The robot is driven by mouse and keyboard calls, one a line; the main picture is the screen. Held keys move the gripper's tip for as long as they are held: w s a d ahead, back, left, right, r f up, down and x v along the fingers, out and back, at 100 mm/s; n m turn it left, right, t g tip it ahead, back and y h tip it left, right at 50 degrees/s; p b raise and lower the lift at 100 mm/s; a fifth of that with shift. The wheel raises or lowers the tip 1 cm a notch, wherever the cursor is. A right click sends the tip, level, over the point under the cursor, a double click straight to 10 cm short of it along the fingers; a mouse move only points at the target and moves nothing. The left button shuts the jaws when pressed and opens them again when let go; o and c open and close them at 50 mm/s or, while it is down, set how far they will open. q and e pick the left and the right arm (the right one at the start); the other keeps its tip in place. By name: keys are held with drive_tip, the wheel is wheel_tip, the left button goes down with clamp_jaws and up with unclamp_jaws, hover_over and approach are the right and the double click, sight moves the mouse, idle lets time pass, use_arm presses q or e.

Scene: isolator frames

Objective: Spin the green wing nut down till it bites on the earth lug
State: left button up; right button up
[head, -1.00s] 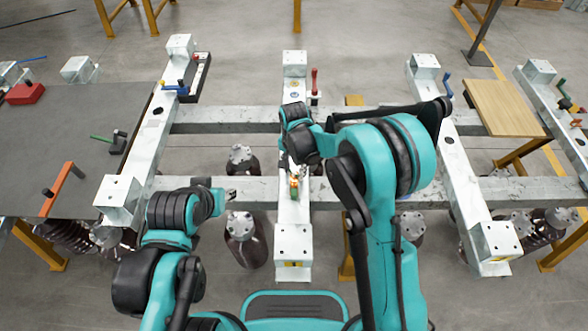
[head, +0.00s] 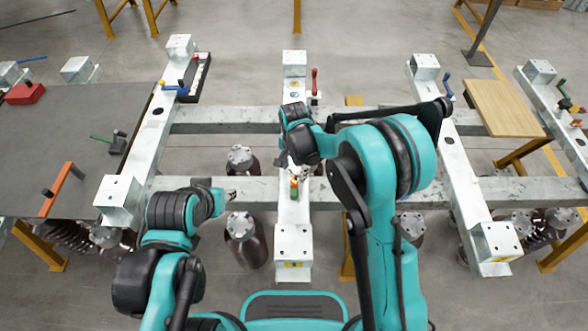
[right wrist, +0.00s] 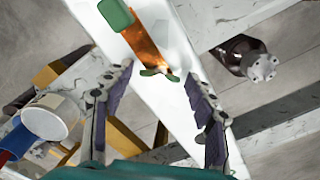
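The green wing nut (right wrist: 158,72) shows in the right wrist view at the end of the copper-coloured earth lug (right wrist: 143,42), on the pale steel beam (right wrist: 182,70). The lug's other end runs into a green sleeve (right wrist: 115,14), which also shows in the head view (head: 294,193). My right gripper (right wrist: 160,79) is open, with one finger on each side of the wing nut and a gap to both. Whether the nut touches the lug is unclear. My left gripper (head: 231,195) is left of the middle beam, small and partly hidden by its wrist; its opening is unclear.
A red-handled clamp (head: 314,82) stands farther up the middle beam. A dark insulator (head: 246,238) hangs left of that beam. A grey table (head: 60,145) lies at the far left.

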sight(295, 172)
wheel_tip(295, 172, up, 12)
idle(0.7)
idle(0.4)
drive_tip(key=s+d+r+n+t, duration=0.35)
drive_tip(key=s+d+r, duration=0.4)
drive_tip(key=d, duration=0.25)
drive_tip(key=s+d+f+n+t, duration=0.1)
drive_tip(key=s+d+n+t, duration=0.2)
drive_tip(key=s+d+n, duration=0.2)
drive_tip(key=shift+s+d+f+t, duration=0.3)
drive_tip(key=shift+s+d, duration=1.3)
drive_tip(key=shift+s, duration=1.65)
drive_tip(key=shift+r, duration=0.1)
